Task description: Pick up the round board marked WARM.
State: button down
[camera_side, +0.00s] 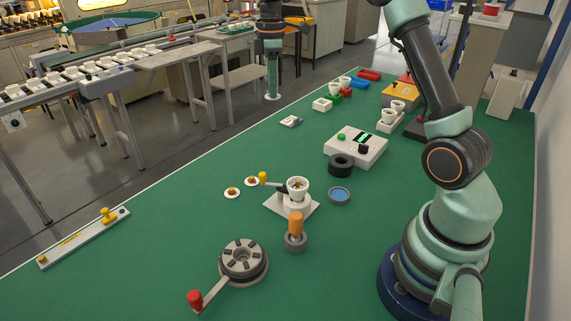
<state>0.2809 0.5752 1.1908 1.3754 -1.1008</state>
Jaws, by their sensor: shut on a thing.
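My gripper (271,92) points straight down at the upper middle, held high above the work. It is shut on a small white round board (273,98). Any marking on this board is too small to read, so I cannot tell if it says WARM. Two more white round boards, each with a reddish-brown centre, lie on the green table: one at the left (232,193) and one closer to the lamp holder (252,181). Their markings are also unreadable.
A white cup-shaped holder (298,190) stands on a pale base, with an orange-handled tool (296,229) in front. A round fixture with a red-knobbed crank (242,262), a black ring (341,165), a blue dish (339,195) and a control box (356,146) stand around. The left table is mostly clear.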

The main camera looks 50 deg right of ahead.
jog(key=shift+r, duration=1.45)
